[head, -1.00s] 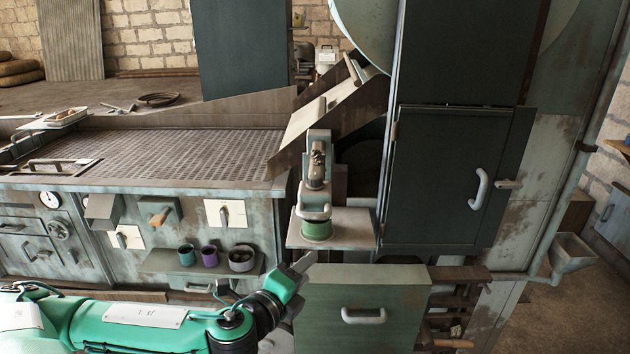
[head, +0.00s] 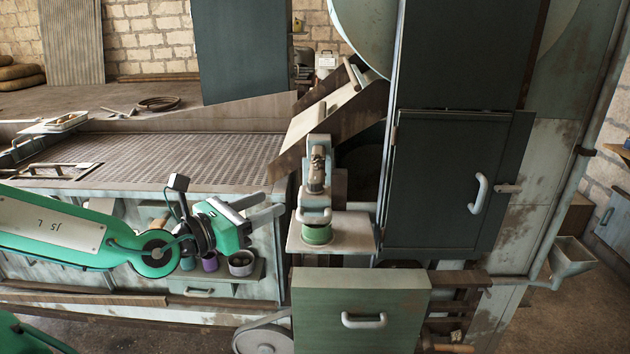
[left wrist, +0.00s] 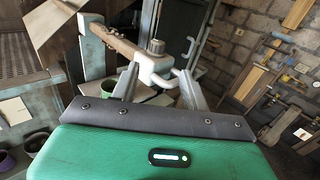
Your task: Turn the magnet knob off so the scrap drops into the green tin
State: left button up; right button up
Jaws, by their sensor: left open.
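The magnet stand (head: 317,180) is a pale upright fixture with a brownish part on its front, standing on a pale shelf. The green tin (head: 317,234) sits upright on that shelf, below the fixture's pale lower arm. My left gripper (head: 281,203) is open and empty, just left of the stand, its fingers pointing right at it. In the left wrist view, a short grey round knob (left wrist: 156,46) tops a pale block beyond the open fingers, with a long brown rusty piece beside it. I cannot make out the scrap clearly.
The pale shelf (head: 352,240) has a little bare room right of the tin. A dark cabinet (head: 450,185) stands to the right and a green drawer (head: 360,290) below. A sloping chute (head: 318,120) rises behind the stand. Cups (head: 241,262) stand below my left gripper.

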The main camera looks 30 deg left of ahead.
aim_at(310, 183)
pick_arm(q)
jog(key=p+x, duration=0.2)
jog(key=x, duration=0.1)
jog(key=p+x, duration=0.3)
jog(key=x, duration=0.1)
jog(key=p+x, duration=0.3)
jog(key=x, duration=0.1)
jog(key=shift+w+a+r, duration=0.2)
jog(key=shift+a+r, duration=0.05)
jog(key=shift+r, duration=0.1)
jog(key=shift+f+p+x, duration=0.2)
jog(key=shift+p+x, duration=0.55)
jog(key=shift+x, duration=0.4)
jog(key=c, duration=1)
